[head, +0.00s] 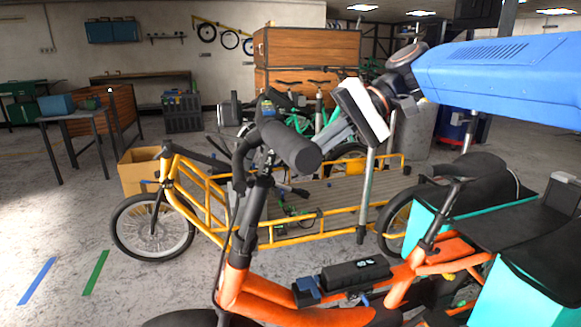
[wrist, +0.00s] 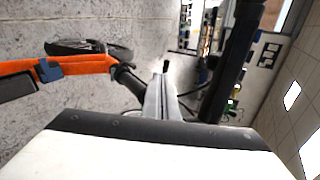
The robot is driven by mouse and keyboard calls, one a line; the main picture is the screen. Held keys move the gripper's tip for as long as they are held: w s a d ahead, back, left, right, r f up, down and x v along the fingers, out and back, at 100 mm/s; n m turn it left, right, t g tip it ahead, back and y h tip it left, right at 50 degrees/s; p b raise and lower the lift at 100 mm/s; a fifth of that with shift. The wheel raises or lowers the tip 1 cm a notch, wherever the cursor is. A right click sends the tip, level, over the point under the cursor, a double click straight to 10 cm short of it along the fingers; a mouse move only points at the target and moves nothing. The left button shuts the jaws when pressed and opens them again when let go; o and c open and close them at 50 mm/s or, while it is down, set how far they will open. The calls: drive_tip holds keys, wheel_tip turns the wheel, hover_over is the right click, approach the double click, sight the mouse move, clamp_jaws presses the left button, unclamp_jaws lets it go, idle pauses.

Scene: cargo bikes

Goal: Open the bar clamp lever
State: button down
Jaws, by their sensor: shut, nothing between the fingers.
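The orange cargo bike (head: 250,285) stands in front of me with its dark handlebar (head: 290,146) at the top of a black stem (head: 254,205). I cannot pick out the bar clamp lever for sure in either view. A small blue part (head: 307,291) sits on the orange frame and also shows in the wrist view (wrist: 48,70). My gripper (head: 326,152) is shut and empty, just right of the thick bar grip in the head view. Whether it touches is unclear. In the wrist view, its grey fingers (wrist: 163,88) point past the stem, with the black bar (wrist: 241,60) to the right.
A yellow cargo bike (head: 290,235) with a long flat bed stands behind. Turquoise boxes (head: 535,285) and the black seat (head: 462,180) are at the right. A wooden crate (head: 305,47) and a side table (head: 75,112) are farther back. Open floor lies at the left.

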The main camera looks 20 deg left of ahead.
sight(256, 179)
drive_tip(key=w+d+n+g, duration=0.2)
drive_tip(key=w, duration=0.2)
drive_tip(key=shift+a+r+x, duration=0.2)
drive_tip(key=shift+r+x, duration=0.1)
drive_tip(key=shift+x, duration=2.05)
drive_tip(key=shift+a+r+x, duration=0.15)
drive_tip(key=shift+r+x, duration=0.15)
drive_tip(key=shift+x, duration=2.05)
drive_tip(key=shift+a+r+x, duration=0.2)
drive_tip(key=shift+r+x, duration=0.1)
drive_tip(key=shift+x, duration=2.05)
drive_tip(key=shift+s, duration=0.1)
drive_tip(key=shift+s+a+r, duration=0.1)
drive_tip(key=shift+s+a, duration=0.3)
drive_tip(key=shift+a, duration=0.3)
drive_tip(key=shift+w+d, duration=0.15)
drive_tip(key=shift+w+d+f, duration=0.2)
drive_tip(key=shift+w+d, duration=0.2)
drive_tip(key=shift+d, duration=0.1)
